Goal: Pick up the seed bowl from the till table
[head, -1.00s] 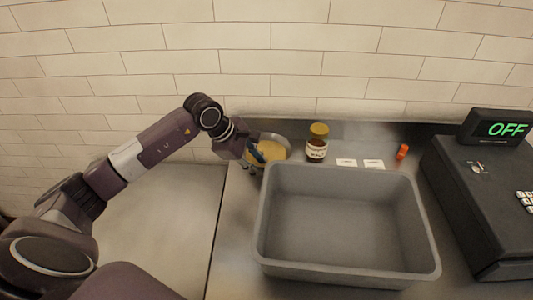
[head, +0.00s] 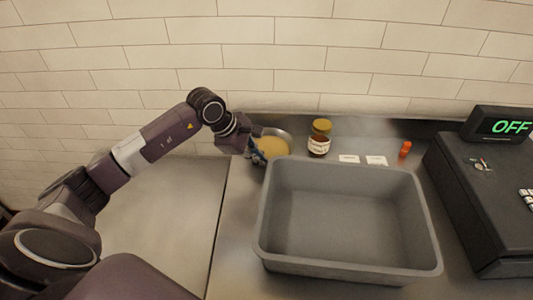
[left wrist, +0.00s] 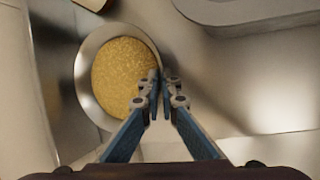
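The seed bowl (head: 275,142) is a round metal bowl of yellow seeds at the back left of the till table (head: 232,230). In the left wrist view the bowl (left wrist: 120,82) shows from above. My left gripper (head: 258,155) is at the bowl's near left side. In the left wrist view its blue fingers (left wrist: 160,80) are close together, one on the seed side and one outside, with the rim pinched between them. I cannot tell whether the bowl is clear of the table. My right gripper is not in view.
A big grey bin (head: 262,235) stands just in front of the bowl. A jar (head: 319,140), two white cards (head: 376,161) and an orange object (head: 405,149) sit along the back. A black till (head: 485,200) is at the right. A tiled wall (head: 300,60) rises behind.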

